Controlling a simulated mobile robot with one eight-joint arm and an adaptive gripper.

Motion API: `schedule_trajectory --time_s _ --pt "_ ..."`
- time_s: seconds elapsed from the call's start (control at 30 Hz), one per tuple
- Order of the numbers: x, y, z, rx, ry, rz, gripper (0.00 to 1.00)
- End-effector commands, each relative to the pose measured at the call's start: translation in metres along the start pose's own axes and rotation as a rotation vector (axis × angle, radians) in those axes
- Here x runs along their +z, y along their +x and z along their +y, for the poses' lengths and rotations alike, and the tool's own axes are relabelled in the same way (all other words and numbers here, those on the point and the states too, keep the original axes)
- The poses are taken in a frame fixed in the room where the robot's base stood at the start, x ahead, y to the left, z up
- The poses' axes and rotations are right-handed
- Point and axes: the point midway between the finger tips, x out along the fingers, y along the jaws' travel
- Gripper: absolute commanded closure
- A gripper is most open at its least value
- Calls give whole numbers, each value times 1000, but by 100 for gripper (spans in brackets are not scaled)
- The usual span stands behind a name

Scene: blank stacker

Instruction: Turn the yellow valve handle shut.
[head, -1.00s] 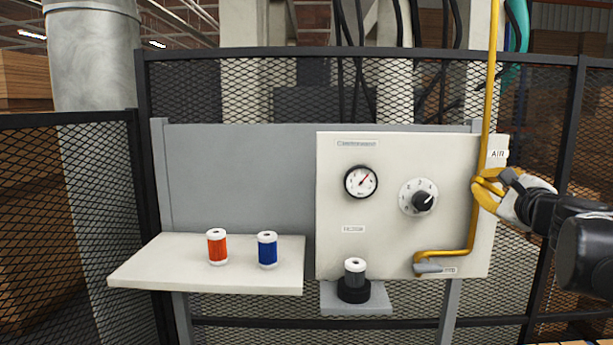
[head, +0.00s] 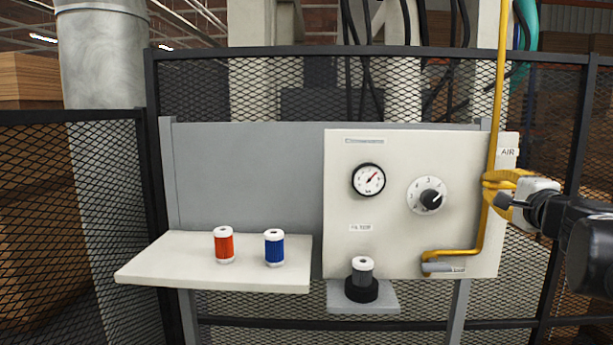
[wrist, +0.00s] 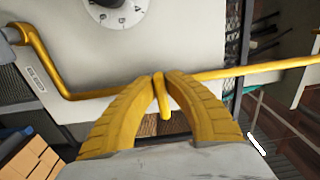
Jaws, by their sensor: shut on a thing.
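The yellow valve handle (wrist: 164,100) shows in the wrist view as a short rod at the yellow pipe (wrist: 240,72), between the two curved yellow fingers of my gripper (wrist: 159,78). The fingers are closed in on it, with their tips meeting at the pipe. In the head view my gripper (head: 490,184) is at the right edge of the white panel, against the vertical yellow pipe (head: 497,120), below the AIR label. I cannot pick the handle out from the yellow fingers there.
The white panel (head: 390,245) carries a gauge (head: 368,180) and a black dial knob (head: 431,199). A filter (head: 362,268) stands in a black holder below. The shelf (head: 180,270) holds an orange cartridge (head: 224,245) and a blue one (head: 274,248). Mesh fence (head: 235,100) stands behind.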

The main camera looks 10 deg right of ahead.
Motion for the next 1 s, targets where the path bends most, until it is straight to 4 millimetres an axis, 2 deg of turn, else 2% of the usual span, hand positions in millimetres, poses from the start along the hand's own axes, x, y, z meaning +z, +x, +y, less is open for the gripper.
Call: schedule_trajectory --time_s 0.33,0.37,0.4,0.43,0.77,1.0 --pt "0 0 0 0 -1 0 100" --pt "0 0 0 0 -1 0 82" --pt "0 0 0 0 -1 0 70" --pt "0 0 0 0 -1 0 65" --pt "0 -3 0 0 -1 1 65" --pt "-1 -41 0 0 -1 4 65"
